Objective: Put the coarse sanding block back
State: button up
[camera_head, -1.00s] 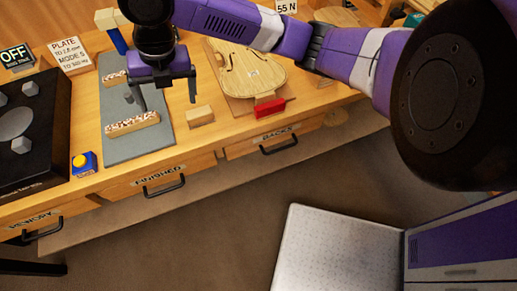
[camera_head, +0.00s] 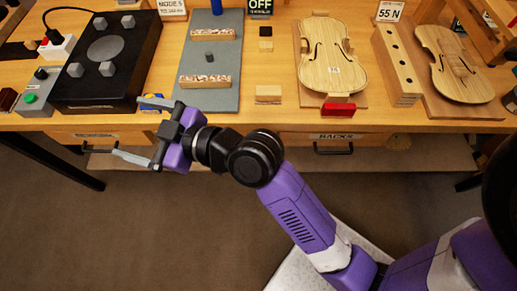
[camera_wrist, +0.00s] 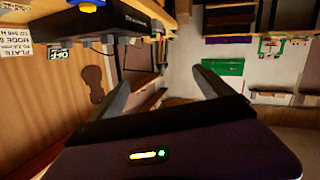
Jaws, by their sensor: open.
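I cannot tell which block is the coarse sanding block. In the head view a plain tan block (camera_head: 268,94) lies on the bench right of the grey mat (camera_head: 222,60). Behind it sit two small pieces, a dark one (camera_head: 265,46) and a lighter one (camera_head: 265,31). Two speckled-faced bars, a far one (camera_head: 212,34) and a near one (camera_head: 205,81), lie on the mat with a small dark cube (camera_head: 209,57) between them. My gripper (camera_head: 128,128) is open and empty, pointing left at the bench's front edge; its fingers also show in the wrist view (camera_wrist: 162,82).
A black plate fixture (camera_head: 128,82) stands on the left, with a blue-and-yellow object (camera_head: 152,103) close to my upper finger. A violin body (camera_head: 333,75) with a red block (camera_head: 338,109), a drilled wooden block (camera_head: 397,65) and another violin plate (camera_head: 455,65) occupy the right. Floor ahead of the bench is clear.

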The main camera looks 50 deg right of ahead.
jog(key=s+d+f+m+h, duration=0.3)
jog(key=s+d+f+m, duration=0.15)
jog(key=s, duration=0.75)
jog(key=s+d+f+m+h, duration=0.3)
jog(key=s+f, duration=0.2)
jog(key=s, duration=0.6)
jog(key=s+d+r+n, duration=0.1)
jog(key=s+d+r, duration=0.2)
jog(key=s, duration=0.6)
jog(key=shift+d, duration=0.45)
